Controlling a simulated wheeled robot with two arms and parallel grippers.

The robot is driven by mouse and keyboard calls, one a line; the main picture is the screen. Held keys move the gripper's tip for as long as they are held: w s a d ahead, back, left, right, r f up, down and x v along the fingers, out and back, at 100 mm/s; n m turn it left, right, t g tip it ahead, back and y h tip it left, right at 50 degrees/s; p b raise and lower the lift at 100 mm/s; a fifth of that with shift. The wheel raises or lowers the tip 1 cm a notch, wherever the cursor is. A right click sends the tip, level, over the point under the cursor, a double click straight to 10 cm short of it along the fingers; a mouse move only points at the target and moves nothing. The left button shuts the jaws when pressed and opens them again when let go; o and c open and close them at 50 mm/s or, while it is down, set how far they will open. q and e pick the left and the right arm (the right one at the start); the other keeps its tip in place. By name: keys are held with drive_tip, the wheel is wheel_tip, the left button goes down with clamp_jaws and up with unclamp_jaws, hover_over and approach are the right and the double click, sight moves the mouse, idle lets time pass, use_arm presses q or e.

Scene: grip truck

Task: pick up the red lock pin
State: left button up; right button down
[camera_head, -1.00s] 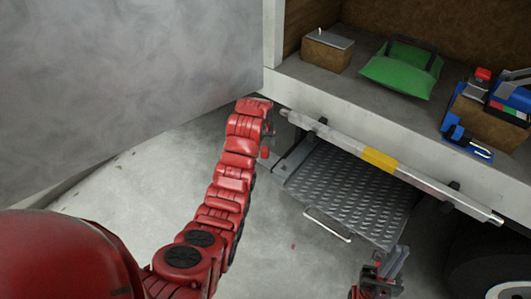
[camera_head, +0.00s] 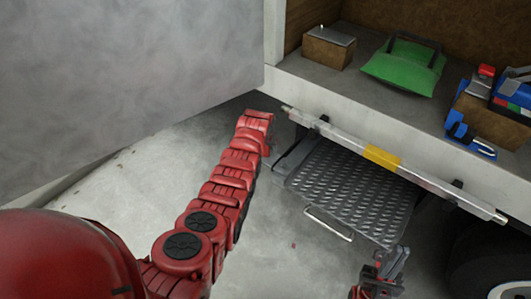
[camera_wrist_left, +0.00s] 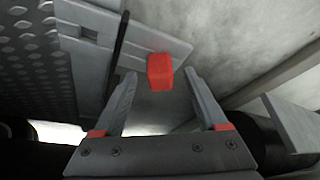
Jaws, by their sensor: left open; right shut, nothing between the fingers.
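The red lock pin (camera_wrist_left: 160,71) shows in the left wrist view as a small red block at the edge of a grey metal plate (camera_wrist_left: 95,38). My left gripper (camera_wrist_left: 161,76) is open, with one finger on each side of the pin in the picture. I cannot tell whether either finger touches it. In the head view my red left arm (camera_head: 236,170) reaches to the left end of the tail lift and its wrist hides the pin. My right gripper (camera_head: 398,262) is shut and empty, low in the head view near the step plate's front corner.
The ribbed step plate (camera_head: 355,190) hangs below a metal bar (camera_head: 430,184) with a yellow band. A grey door panel (camera_head: 130,80) stands left.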

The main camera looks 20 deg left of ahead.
use_arm(q)
drive_tip(key=shift+b+x, duration=0.6)
drive_tip(key=shift+x, duration=0.4)
drive_tip(key=shift+w, duration=0.15)
drive_tip(key=shift+c, duration=0.2)
clamp_jaws()
